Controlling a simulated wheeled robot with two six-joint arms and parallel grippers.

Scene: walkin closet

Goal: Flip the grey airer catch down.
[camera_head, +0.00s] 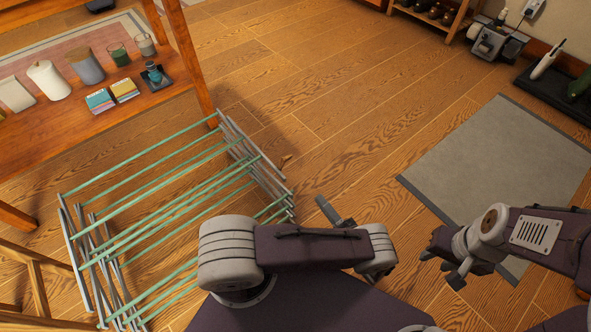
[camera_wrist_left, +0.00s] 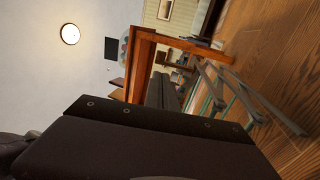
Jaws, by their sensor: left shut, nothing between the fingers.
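The airer (camera_head: 165,205), with green rails and grey legs, stands on the wooden floor at the left in the head view. Its grey legs also show at the right of the left wrist view (camera_wrist_left: 250,100). I cannot make out the grey catch; the airer's near right part is hidden behind my left arm. My left gripper (camera_head: 332,212) shows as a dark shut tip beyond my left arm, right of the airer and apart from it, with nothing held. My right gripper (camera_head: 442,268) is further right over the floor, away from the airer; its jaw opening is unclear.
A wooden table (camera_head: 95,125) with jars, a candle and small boxes stands behind the airer at left. A grey mat (camera_head: 500,165) lies at right. A low shelf (camera_head: 435,15) is at the back.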

